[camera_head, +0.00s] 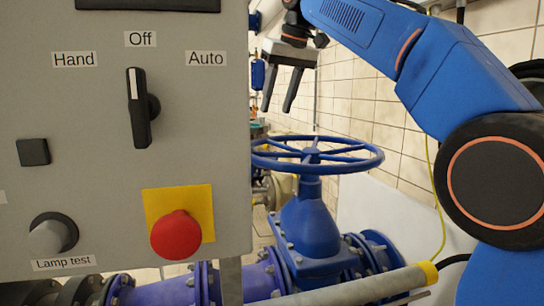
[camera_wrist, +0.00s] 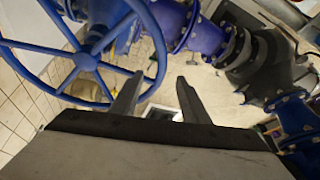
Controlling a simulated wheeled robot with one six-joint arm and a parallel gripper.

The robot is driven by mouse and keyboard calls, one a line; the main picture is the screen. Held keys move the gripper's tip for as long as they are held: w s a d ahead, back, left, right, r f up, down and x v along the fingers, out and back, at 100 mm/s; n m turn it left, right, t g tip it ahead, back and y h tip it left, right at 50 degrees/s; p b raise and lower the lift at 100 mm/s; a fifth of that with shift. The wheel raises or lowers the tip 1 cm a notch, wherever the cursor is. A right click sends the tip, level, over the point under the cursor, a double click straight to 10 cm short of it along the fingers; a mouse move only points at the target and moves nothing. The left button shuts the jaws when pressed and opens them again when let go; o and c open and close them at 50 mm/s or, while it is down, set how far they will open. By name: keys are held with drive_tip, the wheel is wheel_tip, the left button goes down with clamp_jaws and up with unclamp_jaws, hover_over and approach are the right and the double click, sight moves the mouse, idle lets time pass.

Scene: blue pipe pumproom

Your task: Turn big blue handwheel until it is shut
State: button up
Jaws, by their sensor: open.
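The big blue handwheel (camera_head: 318,155) lies level on top of a blue valve body (camera_head: 309,222), to the right of the grey control panel. Part of its left rim is close to the panel's edge in the head view. My gripper (camera_head: 278,108) is above the wheel's left side, pointing down, with its two dark fingers apart and empty. In the wrist view the wheel (camera_wrist: 87,60) fills the upper left, with its spokes and hub showing. My gripper (camera_wrist: 156,90) shows there with open fingers, the left finger close to the rim. I cannot tell whether it touches.
The grey control panel (camera_head: 90,120) stands close on the left, with a black selector switch (camera_head: 138,108) and a red button (camera_head: 176,235). Blue pipes (camera_head: 245,278) run below the valve. A tiled wall (camera_head: 375,110) is behind. A pale pipe with a yellow end (camera_head: 375,287) crosses the front.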

drive_tip(key=x, duration=1.7)
drive_tip(key=shift+w+a, duration=0.15)
drive_tip(key=shift+a, duration=0.25)
drive_tip(key=shift+r, duration=0.1)
clamp_jaws()
